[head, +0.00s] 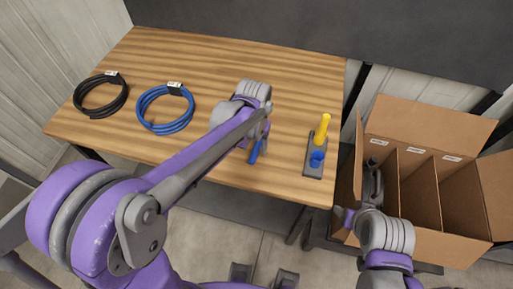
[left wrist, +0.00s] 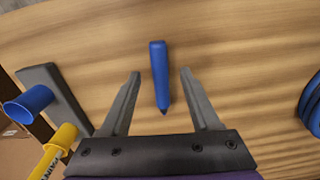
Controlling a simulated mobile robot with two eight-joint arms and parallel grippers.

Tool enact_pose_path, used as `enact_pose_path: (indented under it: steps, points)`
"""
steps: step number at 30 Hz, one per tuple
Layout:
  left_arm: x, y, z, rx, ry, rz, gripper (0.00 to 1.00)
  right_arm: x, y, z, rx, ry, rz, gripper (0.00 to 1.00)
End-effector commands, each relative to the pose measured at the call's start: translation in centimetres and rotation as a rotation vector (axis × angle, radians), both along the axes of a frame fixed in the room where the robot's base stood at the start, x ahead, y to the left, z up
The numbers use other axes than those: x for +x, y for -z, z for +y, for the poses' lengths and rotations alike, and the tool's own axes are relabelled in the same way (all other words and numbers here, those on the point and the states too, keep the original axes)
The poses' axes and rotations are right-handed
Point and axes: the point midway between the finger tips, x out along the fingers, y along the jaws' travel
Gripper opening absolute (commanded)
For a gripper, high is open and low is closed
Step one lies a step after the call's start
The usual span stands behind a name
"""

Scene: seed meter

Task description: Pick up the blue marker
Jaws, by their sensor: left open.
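The blue marker (head: 255,152) lies on the wooden table, partly hidden by my left arm in the head view. In the left wrist view the blue marker (left wrist: 159,76) lies between the lines of my open left fingers, its pointed end toward the palm. My left gripper (left wrist: 160,78) is open and empty above the table, with a finger on each side of the marker and gaps on both sides. In the head view my left gripper (head: 258,135) is over the table's front middle. My right gripper (head: 358,200) is beside the cardboard box; its finger gap is unclear.
A grey holder (head: 315,168) with a yellow piece (head: 322,129) and a blue cup (head: 317,159) stands right of the marker. A black cable coil (head: 82,106) and a blue cable coil (head: 143,112) lie left. A divided cardboard box (head: 425,240) stands right of the table (head: 200,60).

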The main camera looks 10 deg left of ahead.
Motion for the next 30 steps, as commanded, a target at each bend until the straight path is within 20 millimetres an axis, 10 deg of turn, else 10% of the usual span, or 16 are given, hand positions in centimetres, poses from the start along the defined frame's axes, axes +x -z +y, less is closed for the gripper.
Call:
enact_pose_path:
  steps: [13,23,30]
  points:
    - [0.0,2.5,0.0,0.0,0.0,0.0,0.63,0.0,0.1,0.0,0.0,0.0,0.001,0.62]
    - [0.0,2.5,0.0,0.0,0.0,0.0,0.04,0.0,0.1,0.0,0.0,0.0,0.001,0.62]
    - [0.0,2.5,0.0,0.0,0.0,0.0,0.0,0.0,0.1,0.0,0.0,0.0,0.001,0.62]
